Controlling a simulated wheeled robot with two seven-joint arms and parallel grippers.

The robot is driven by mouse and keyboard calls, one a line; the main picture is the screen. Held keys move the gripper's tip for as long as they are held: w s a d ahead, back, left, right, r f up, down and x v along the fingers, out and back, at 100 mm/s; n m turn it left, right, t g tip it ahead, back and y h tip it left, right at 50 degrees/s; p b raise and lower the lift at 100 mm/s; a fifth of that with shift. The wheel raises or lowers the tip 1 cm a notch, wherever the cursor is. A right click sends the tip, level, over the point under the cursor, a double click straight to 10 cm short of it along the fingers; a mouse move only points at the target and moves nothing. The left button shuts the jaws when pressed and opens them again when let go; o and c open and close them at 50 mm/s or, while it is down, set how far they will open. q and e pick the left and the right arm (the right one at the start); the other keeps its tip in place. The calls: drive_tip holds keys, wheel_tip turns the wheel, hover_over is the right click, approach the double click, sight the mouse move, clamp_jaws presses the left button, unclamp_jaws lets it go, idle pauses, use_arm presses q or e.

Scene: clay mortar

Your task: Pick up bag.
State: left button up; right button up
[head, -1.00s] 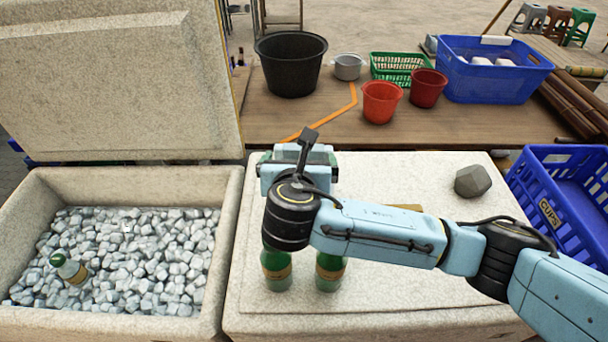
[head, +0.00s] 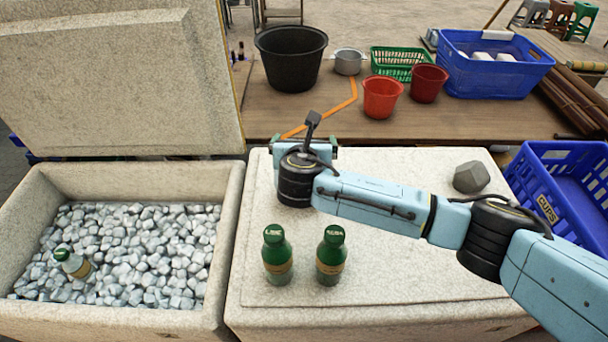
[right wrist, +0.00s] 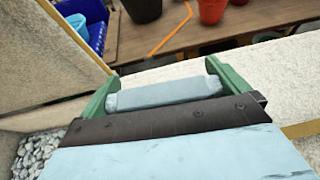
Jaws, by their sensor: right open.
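No bag can be made out in either view; my right arm covers part of the closed cooler lid. My right gripper (head: 306,142) is over the far left part of this pale lid (head: 420,270), its green fingers apart. In the right wrist view the gripper (right wrist: 163,76) is open, with nothing seen between its fingers. A tan strip (right wrist: 300,129) shows at the right edge of that view; I cannot tell what it is. My left gripper is not in view.
Two green bottles (head: 277,256) (head: 331,256) stand on the lid's near left. A grey stone (head: 471,177) lies at its far right. An open cooler with ice (head: 140,250) and another bottle (head: 72,263) is left. A blue crate (head: 565,190) is right.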

drive_tip(key=c, duration=1.9)
drive_tip(key=shift+r, duration=0.15)
drive_tip(key=shift+c, duration=0.3)
